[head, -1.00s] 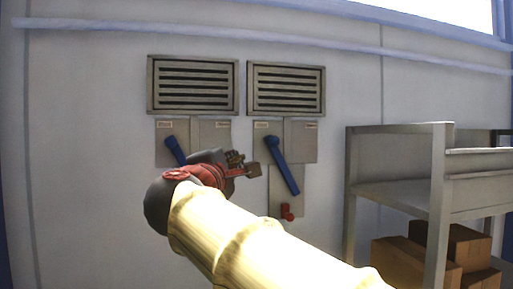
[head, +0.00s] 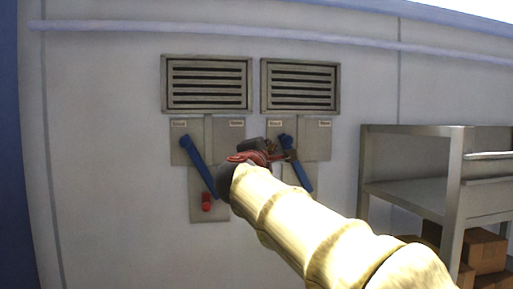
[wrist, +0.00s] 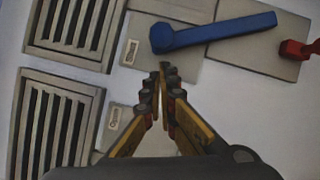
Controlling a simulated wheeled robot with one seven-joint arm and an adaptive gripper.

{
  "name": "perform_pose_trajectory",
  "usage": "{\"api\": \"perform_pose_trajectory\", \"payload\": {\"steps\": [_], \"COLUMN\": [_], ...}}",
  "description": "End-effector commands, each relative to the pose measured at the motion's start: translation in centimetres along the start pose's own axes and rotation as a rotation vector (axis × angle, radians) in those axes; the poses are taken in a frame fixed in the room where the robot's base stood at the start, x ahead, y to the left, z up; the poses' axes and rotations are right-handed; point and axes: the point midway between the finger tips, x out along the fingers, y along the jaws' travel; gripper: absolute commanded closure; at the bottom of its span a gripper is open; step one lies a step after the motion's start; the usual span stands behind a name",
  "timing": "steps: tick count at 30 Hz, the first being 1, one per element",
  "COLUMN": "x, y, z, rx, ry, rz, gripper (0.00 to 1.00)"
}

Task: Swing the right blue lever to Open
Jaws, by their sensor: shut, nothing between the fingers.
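The right blue lever (head: 304,180) is mounted below the right vent. It hangs down from its round hub, slanting to the lower right. My gripper (head: 291,156) is shut and empty in front of it, overlapping its upper part in the head view. In the wrist view this lever (wrist: 225,33) lies across the top, its hub just above the closed fingertips (wrist: 165,68). There is a visible gap to the fingertips in that picture; contact cannot be told in the head view. A small label (wrist: 131,52) sits by the hub, too blurred to read.
The left blue lever (head: 198,165) also hangs to the lower right, above a red handle (head: 206,202). Another red handle (wrist: 300,50) shows in the wrist view. Vents (head: 207,108) are above. A grey shelf (head: 455,190) with cardboard boxes (head: 486,250) stands at the right.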

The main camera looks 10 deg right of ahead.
Motion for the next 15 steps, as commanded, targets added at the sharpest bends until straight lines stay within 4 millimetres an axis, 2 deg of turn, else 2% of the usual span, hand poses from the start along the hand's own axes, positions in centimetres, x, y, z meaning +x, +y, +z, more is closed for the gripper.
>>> {"api": "perform_pose_trajectory", "payload": {"steps": [4,15], "x": [0.22,0.23], "y": [0.01,-0.03], "z": [0.92,1.09], "rx": [-0.001,0.000], "ry": [0.001,0.001], "rz": [0.000,0.000], "gripper": [1.00,1.00]}}
